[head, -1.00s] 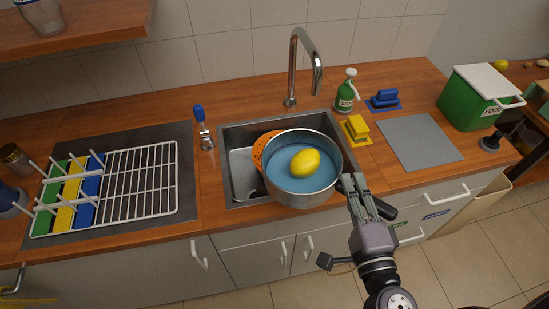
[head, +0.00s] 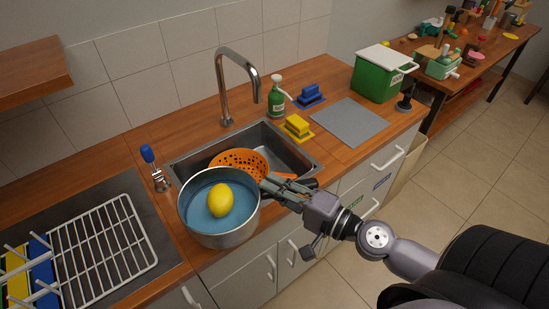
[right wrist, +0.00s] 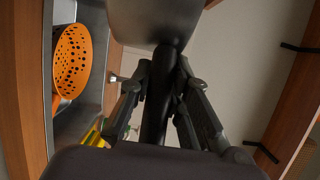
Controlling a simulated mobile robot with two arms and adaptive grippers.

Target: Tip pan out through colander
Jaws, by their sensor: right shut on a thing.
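A steel pan (head: 219,236) holds blue liquid (head: 203,212) and a yellow lemon-like thing (head: 220,200). It is roughly level, over the front left edge of the sink (head: 300,158). My right gripper (head: 268,188) is shut on the pan's dark handle, which also runs between the fingers in the right wrist view (right wrist: 158,100). The orange colander (head: 258,160) sits in the sink behind the pan and to its right, partly hidden by it. The colander also shows at the left of the right wrist view (right wrist: 72,62). My left gripper does not show.
The tap (head: 223,85) rises behind the sink. A green bottle (head: 277,100), yellow sponge (head: 298,125) and blue brush (head: 309,93) stand right. A wire dish rack (head: 108,240) lies at the left. The grey mat (head: 350,122) is bare.

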